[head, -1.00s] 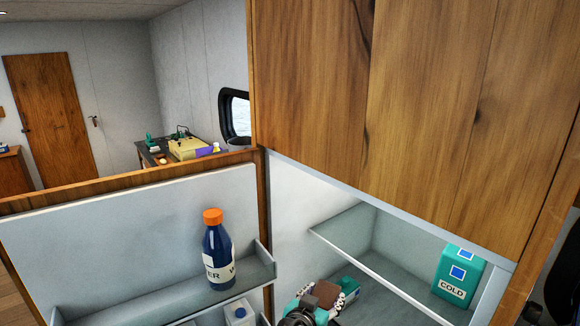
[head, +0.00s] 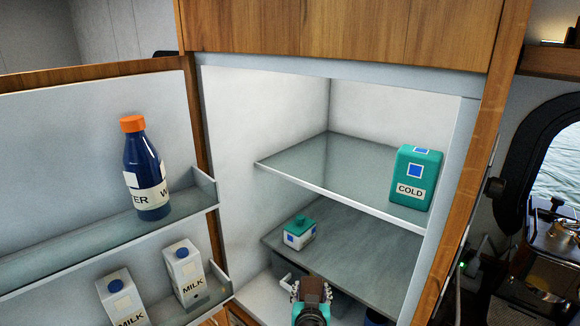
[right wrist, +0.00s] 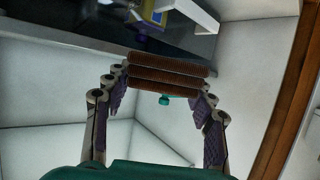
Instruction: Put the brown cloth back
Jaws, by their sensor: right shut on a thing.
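The brown cloth (head: 314,288) is a small folded bundle in my right gripper, low in the middle of the head view, in front of the open fridge's lower shelf (head: 345,245). In the right wrist view the cloth (right wrist: 167,72) shows as stacked brown ribbed rolls. The fingers of my right gripper (right wrist: 160,88) are shut on its two ends. The gripper (head: 312,292) is seen partly from behind in the head view. My left gripper is not in view.
A teal COLD box (head: 415,178) stands on the upper glass shelf (head: 320,165). A small teal-topped box (head: 299,233) sits on the lower shelf. The open door (head: 60,170) at left holds a blue water bottle (head: 146,165) and milk cartons (head: 186,272). Much of both shelves is bare.

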